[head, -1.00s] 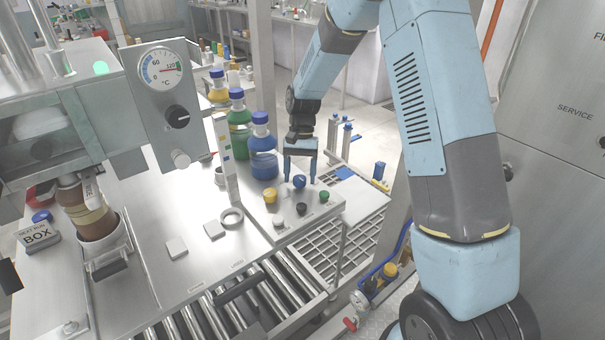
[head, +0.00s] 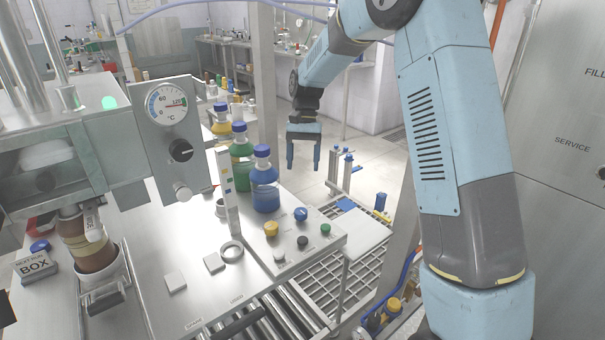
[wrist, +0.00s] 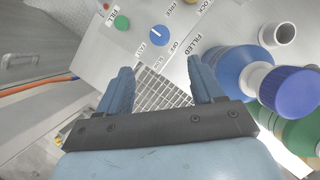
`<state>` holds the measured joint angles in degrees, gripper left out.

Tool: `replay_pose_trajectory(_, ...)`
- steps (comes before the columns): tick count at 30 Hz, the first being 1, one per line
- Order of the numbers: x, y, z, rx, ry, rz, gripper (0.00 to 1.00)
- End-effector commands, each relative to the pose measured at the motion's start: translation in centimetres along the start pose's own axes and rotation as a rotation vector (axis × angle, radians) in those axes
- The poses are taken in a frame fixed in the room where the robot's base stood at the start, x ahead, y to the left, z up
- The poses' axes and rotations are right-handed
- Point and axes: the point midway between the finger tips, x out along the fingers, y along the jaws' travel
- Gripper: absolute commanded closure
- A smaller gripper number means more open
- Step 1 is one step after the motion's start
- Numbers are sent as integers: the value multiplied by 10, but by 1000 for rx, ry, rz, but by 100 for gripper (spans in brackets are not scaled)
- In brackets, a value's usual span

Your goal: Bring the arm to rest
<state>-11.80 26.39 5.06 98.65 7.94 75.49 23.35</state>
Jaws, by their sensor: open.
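My gripper (head: 303,158) is open and empty. In the head view it hangs in the air above the bench's right end, over the row of coloured knobs and to the right of the blue bottle (head: 264,180). In the wrist view its two blue fingers (wrist: 158,88) are spread with nothing between them. The blue knob (head: 300,214) stands below the fingers and apart from them; it also shows in the wrist view (wrist: 185,37), beside markings reading FAST, SLOW and OFF. The green knob (head: 325,229) sits to its right.
A yellow knob (head: 271,229) and a green bottle (head: 241,155) stand on the bench. A temperature gauge (head: 167,107) and a brown container (head: 88,242) are at left. A steel cabinet (head: 565,120) stands at right. A grated platform (head: 335,262) lies beside the bench.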

Motion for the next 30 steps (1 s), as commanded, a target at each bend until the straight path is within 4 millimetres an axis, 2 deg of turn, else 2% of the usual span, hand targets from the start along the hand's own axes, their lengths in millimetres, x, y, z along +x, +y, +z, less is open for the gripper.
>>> replay_pose_trajectory(12, -4, 0, 0, 0, 0, 0, 33)
replay_pose_trajectory(16, -12, 6, 7, -5, 20, -5, 33)
replay_pose_trajectory(20, -29, 23, 25, -15, 71, -15, 33)
replay_pose_trajectory(30, -72, 80, 94, -59, 253, -43, 33)
